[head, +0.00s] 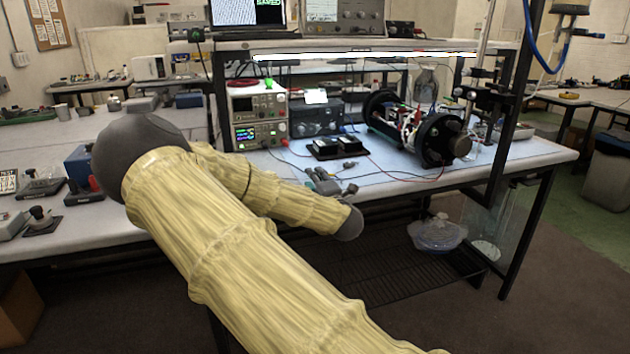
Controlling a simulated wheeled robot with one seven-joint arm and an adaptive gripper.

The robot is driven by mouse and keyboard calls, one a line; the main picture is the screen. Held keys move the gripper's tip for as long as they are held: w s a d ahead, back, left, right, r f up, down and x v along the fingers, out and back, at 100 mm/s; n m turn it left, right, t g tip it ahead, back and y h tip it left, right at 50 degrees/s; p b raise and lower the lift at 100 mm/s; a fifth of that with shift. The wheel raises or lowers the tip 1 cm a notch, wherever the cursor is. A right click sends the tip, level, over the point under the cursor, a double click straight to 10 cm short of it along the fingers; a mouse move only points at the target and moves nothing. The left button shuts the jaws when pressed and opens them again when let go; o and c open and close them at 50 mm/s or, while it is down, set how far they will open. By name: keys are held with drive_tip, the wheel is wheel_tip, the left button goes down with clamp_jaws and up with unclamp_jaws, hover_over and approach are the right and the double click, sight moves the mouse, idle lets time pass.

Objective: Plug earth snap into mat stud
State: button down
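A pale blue mat (376,174) covers part of the bench at the middle right. I cannot make out the mat stud or the earth snap at this size. A thin dark cable runs over the mat, close to my gripper. My gripper (331,186) shows as a small grey shape just past the end of my yellow-sleeved arm, over or at the mat's front edge. Its lower part is hidden behind my wrist. I cannot tell whether its fingers are open or shut, or whether they hold anything.
A black-ended cylinder apparatus (436,138) lies on the bench to the right, with loose wires. Stacked instruments (258,113) stand at the back left. A dark upright post (505,110) rises at the right.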

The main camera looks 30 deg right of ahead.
drive_tip(key=f, duration=0.2)
drive_tip(key=shift+s+a+f+g, duration=0.1)
drive_tip(key=shift+s+f+g, duration=0.2)
drive_tip(key=shift+f, duration=0.05)
drive_tip(key=c, duration=1.1)
unclamp_jaws()
drive_tip(key=shift+o, duration=0.6)
drive_tip(key=r+v, duration=0.1)
drive_tip(key=v, duration=0.5)
drive_tip(key=shift+s, duration=0.4)
drive_tip(key=shift+s+r, duration=0.3)
drive_tip(key=shift+r, duration=0.2)
drive_tip(key=shift+a+r, duration=0.1)
